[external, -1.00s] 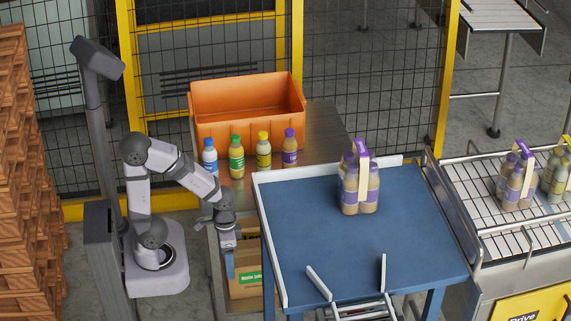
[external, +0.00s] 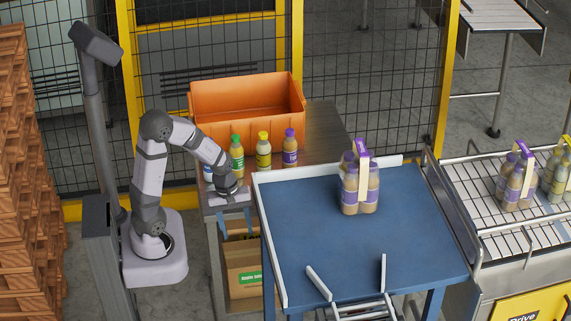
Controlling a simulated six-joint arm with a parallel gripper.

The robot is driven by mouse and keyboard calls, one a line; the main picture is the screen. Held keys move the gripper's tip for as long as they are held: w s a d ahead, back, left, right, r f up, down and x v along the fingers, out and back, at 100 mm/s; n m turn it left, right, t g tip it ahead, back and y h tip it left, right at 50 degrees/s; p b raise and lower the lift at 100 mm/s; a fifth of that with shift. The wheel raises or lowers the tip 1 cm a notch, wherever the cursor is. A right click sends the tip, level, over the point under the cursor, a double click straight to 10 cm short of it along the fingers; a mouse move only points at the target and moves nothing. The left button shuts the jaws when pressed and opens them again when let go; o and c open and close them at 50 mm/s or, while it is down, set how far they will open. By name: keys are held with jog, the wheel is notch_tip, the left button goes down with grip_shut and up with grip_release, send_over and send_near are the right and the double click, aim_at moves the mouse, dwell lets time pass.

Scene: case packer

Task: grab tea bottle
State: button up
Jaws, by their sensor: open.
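Several bottles stand in a row on the metal side table, in front of the orange crate. One has a green cap (external: 237,158), one a yellow cap (external: 264,152) and one a purple cap (external: 290,148). A bottle with a blue label (external: 208,173) at the left end is mostly hidden behind my arm. I cannot read the labels, so I cannot tell which is the tea bottle. My gripper (external: 232,198) is open, at the near left edge of the side table, in front of and below the green-capped bottle. I see no bottle between its fingers.
The orange crate (external: 222,124) stands behind the bottles. The blue table (external: 400,235) with raised white rails adjoins on the right and holds a purple-topped bottle pack (external: 361,180). Cardboard boxes (external: 243,270) sit below the side table. A wire fence stands behind.

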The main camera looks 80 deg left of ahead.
jog(key=s+a+n+p, duration=0.2)
jog(key=a+n+p, duration=0.1)
jog(key=a+n, duration=0.75)
jog(key=n+t+y+b, duration=0.6)
jog(key=n+t+b, duration=0.5)
jog(key=n, duration=0.2)
send_near(287, 131)
jog(key=p+x, duration=0.2)
jog(key=x, duration=0.3)
jog(key=shift+w+a+f, duration=0.2)
jog(key=shift+w+f, duration=0.05)
jog(key=shift+w, duration=0.3)
jog(key=shift+p, duration=0.3)
